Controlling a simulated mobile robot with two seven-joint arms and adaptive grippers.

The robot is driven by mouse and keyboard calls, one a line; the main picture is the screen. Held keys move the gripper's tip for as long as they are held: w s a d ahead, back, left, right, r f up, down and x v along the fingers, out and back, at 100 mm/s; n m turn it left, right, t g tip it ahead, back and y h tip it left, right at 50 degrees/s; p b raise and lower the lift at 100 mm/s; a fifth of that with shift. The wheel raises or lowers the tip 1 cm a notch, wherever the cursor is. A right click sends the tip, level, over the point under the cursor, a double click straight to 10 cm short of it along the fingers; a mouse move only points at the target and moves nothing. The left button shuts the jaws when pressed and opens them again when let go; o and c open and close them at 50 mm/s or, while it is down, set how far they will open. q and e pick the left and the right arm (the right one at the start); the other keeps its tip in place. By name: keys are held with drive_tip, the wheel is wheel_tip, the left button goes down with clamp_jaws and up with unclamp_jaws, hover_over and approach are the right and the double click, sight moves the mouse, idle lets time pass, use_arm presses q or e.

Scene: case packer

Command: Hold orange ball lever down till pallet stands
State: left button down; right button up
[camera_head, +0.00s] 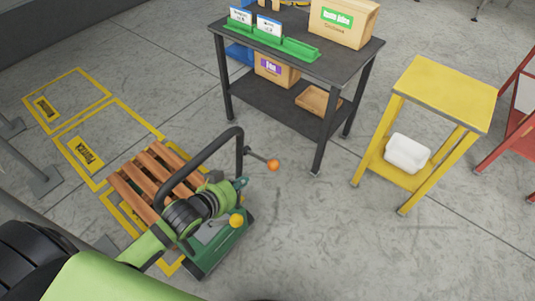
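The orange ball (273,165) sits at the end of a short thin lever that sticks out to the right from the black looped handle (205,143) of a green machine (214,247). A brown slatted pallet (133,188) is at the left of the machine, partly hidden by my arm and the handle; I cannot tell whether it touches the floor. My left gripper (241,183) is beside the handle, left of and below the orange ball, apart from it in the picture. Its fingers are too small to read. My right gripper is out of view.
A yellow ball (236,220) sits on the green machine, just below my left gripper. A dark table (345,58) with boxes and green trays stands behind. Floor at lower right is clear.

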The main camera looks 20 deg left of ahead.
use_arm(q)
drive_tip(key=shift+m+t+h, duration=0.3)
drive_tip(key=shift+t+h, duration=0.3)
drive_tip(key=r, duration=0.3)
drive_tip(key=w+d+r, duration=0.1)
drive_tip(key=shift+r, duration=0.2)
drive_tip(key=shift+w, duration=0.15)
drive_tip(key=p, duration=0.1)
hover_over(268, 163)
drive_tip(key=s, duration=0.4)
wheel_tip(268, 163, down, 4)
drive_tip(key=shift+w+d+f, duration=0.1)
drive_tip(key=shift+w+f, duration=0.2)
drive_tip(key=shift+f, duration=0.4)
drive_tip(key=shift+w+d+f, duration=0.15)
drive_tip(key=shift+w+f, duration=0.15)
drive_tip(key=shift+f, duration=0.4)
drive_tip(key=shift+w+d+f, duration=0.1)
drive_tip(key=shift+w+f, duration=0.2)
drive_tip(key=shift+f, duration=0.4)
